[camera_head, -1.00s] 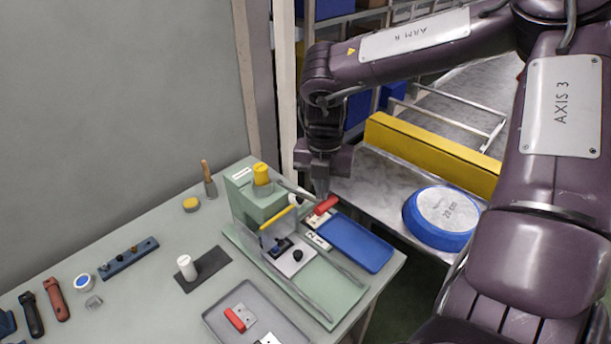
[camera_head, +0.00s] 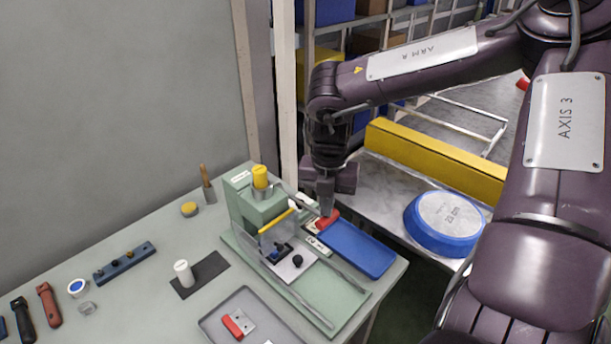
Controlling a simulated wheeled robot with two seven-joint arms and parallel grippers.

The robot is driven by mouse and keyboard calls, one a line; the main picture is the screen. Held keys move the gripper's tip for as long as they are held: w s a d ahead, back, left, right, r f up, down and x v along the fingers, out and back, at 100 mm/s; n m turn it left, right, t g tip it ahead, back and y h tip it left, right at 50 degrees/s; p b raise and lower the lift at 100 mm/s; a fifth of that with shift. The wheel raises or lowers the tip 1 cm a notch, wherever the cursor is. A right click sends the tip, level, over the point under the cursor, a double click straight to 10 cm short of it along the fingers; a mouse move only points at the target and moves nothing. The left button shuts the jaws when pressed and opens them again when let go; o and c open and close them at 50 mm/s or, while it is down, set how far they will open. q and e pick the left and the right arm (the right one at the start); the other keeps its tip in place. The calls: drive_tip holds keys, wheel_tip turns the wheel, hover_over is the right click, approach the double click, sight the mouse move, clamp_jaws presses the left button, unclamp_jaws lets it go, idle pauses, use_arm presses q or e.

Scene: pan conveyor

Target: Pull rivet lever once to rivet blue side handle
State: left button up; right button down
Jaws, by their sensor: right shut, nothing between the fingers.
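The green rivet press (camera_head: 262,208) stands on the bench, with a yellow cap on top. Its metal lever slopes down to the right and ends in a red grip (camera_head: 328,221). My right gripper (camera_head: 326,212) points down with its fingers shut and empty, at the red grip. Its tips seem to touch the grip from above, but they partly cover it. A small dark blue part (camera_head: 275,256) sits in the press fixture behind a clear guard; I cannot tell whether it is the blue side handle. My left gripper is not in view.
A blue tray (camera_head: 362,256) lies right of the press. A grey tray (camera_head: 210,326) with a red-handled part is in front. A blue round pan (camera_head: 480,237) and a yellow rail (camera_head: 440,160) are on the right. Handles and small tools lie left.

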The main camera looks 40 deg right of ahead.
drive_tip(key=shift+s+f+b, duration=0.2)
drive_tip(key=shift+f+b, duration=0.55)
drive_tip(key=shift+f, duration=0.35)
wheel_tip(320, 180, up, 20)
drive_tip(key=s+p, duration=0.1)
drive_tip(key=p, duration=1.4)
drive_tip(key=shift+r, duration=0.15)
drive_tip(key=shift+d, duration=0.1)
